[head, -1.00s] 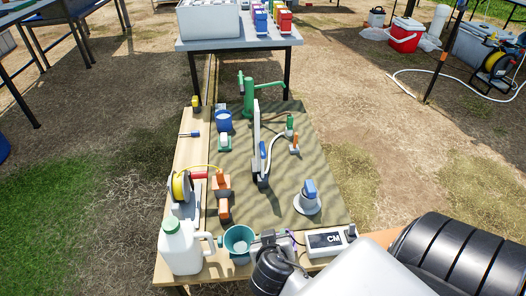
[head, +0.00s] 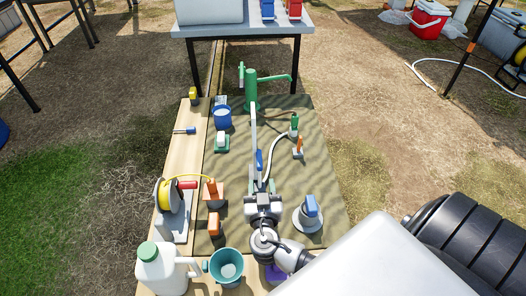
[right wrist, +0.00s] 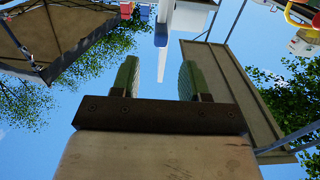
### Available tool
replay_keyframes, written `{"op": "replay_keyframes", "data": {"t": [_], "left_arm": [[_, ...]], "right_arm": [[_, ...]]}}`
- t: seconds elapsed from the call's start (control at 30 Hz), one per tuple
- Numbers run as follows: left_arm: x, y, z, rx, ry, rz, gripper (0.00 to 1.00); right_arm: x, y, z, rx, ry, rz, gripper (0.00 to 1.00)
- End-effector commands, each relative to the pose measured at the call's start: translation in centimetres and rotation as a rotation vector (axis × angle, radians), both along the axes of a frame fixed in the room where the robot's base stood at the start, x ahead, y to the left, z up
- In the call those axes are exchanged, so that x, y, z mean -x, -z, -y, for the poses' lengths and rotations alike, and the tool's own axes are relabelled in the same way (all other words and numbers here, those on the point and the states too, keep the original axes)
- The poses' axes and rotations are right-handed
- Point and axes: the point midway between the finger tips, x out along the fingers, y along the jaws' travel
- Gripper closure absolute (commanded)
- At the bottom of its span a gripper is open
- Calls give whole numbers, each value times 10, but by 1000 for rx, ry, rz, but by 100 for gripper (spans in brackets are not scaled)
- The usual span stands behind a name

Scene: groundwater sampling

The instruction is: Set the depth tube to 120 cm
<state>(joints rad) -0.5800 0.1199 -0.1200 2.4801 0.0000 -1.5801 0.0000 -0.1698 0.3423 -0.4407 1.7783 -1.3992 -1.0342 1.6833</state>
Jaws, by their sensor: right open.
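The depth tube is a tall, thin white upright (head: 254,126) with a blue slider (head: 259,160) low on it. It stands on the mat in the middle of the table. In the right wrist view the white tube (right wrist: 163,65) and blue slider (right wrist: 160,35) show between and beyond my fingers. My right gripper (head: 262,189) is open and empty, just on the near side of the tube. Its two green-padded fingers (right wrist: 156,78) stand apart against the sky. I cannot read any scale on the tube. My left gripper is not in view.
A green hand pump (head: 251,90) stands behind the tube. A grey cone with a blue top (head: 309,210) is close to the right of my gripper. A yellow reel (head: 174,194), orange tool (head: 213,222), jug (head: 160,270) and teal cup (head: 227,266) are left.

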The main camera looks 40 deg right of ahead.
Motion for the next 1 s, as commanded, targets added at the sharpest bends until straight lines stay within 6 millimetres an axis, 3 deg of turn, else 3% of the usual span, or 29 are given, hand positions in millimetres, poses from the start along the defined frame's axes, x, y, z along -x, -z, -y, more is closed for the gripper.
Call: {"op": "replay_keyframes", "data": {"t": [0.5,0.7,1.0], "left_arm": [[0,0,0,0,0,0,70],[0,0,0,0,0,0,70],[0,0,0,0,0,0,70]], "right_arm": [[-75,0,46,1,1,0,55],[-86,0,53,-1,2,1,55],[-87,0,54,-2,2,-1,58]]}}
